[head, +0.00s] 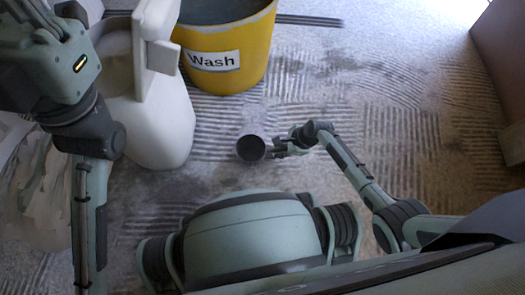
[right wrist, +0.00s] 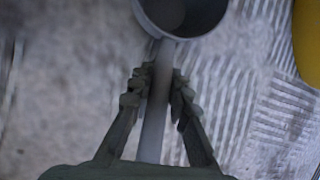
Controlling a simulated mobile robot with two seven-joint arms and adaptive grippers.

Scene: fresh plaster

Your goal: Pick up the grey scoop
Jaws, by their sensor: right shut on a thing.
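The grey scoop (head: 250,148) has a round cup and shows near the middle of the head view, just left of my right gripper (head: 283,148). In the right wrist view the scoop's cup (right wrist: 183,12) is at the top, and its straight handle runs down between the fingers of my right gripper (right wrist: 160,95). The fingers are closed on the handle. The cup's inside looks grey; I cannot tell if anything is in it. I cannot tell the scoop's height above the floor. My left arm comes in at the left of the head view, but its gripper does not show.
A yellow bucket (head: 228,64) labelled "Wash" stands behind the scoop. A white container (head: 160,125) stands to its left. A crumpled pale sheet or bag (head: 40,195) lies at the far left. A brown box-like object (head: 500,55) is at the right. The ridged, dusty floor between is clear.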

